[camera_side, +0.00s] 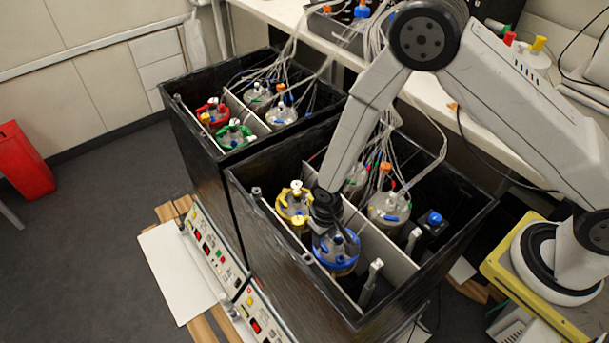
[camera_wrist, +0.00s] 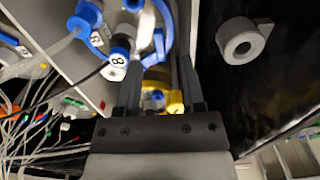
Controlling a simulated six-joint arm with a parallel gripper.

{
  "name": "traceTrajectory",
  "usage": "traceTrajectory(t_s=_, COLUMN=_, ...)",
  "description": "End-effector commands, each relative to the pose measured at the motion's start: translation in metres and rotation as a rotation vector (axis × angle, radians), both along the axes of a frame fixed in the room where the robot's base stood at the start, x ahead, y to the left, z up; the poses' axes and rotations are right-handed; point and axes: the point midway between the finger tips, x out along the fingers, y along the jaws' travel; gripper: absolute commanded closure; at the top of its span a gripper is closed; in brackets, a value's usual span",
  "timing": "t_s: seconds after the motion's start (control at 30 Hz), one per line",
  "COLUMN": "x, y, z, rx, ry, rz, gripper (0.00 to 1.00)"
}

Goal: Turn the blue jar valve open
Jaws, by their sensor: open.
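The blue jar (camera_side: 337,262), with a blue collar, stands in the near black box, at the front. My gripper (camera_side: 327,222) is just above its lid and covers part of it in the side view. In the wrist view, my gripper (camera_wrist: 160,66) is open, with one dark finger on each side of a blue valve handle (camera_wrist: 158,45). The handle shows near the fingertips; I cannot tell whether they touch it. The blue collar ring (camera_wrist: 168,18) runs behind it.
The yellow-collared jar (camera_side: 295,205) stands close to the left, and shows between the fingers (camera_wrist: 156,98). A white divider (camera_side: 383,247) and the black box wall (camera_side: 290,262) flank the blue jar. Tubes (camera_side: 400,140) hang over the back. A grey round fitting (camera_wrist: 243,40) is at the right.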

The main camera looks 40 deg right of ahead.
Motion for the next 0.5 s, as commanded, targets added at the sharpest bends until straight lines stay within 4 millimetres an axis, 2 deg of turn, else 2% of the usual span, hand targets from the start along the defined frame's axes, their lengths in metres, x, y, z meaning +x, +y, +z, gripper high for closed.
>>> traceTrajectory(t_s=0.2, x=0.000, y=0.000, z=-0.020, rx=-0.001, ry=0.000, rz=0.000, gripper=0.50)
traceTrajectory(t_s=0.5, x=0.000, y=0.000, z=-0.029, rx=0.000, ry=-0.001, rz=0.000, gripper=0.50)
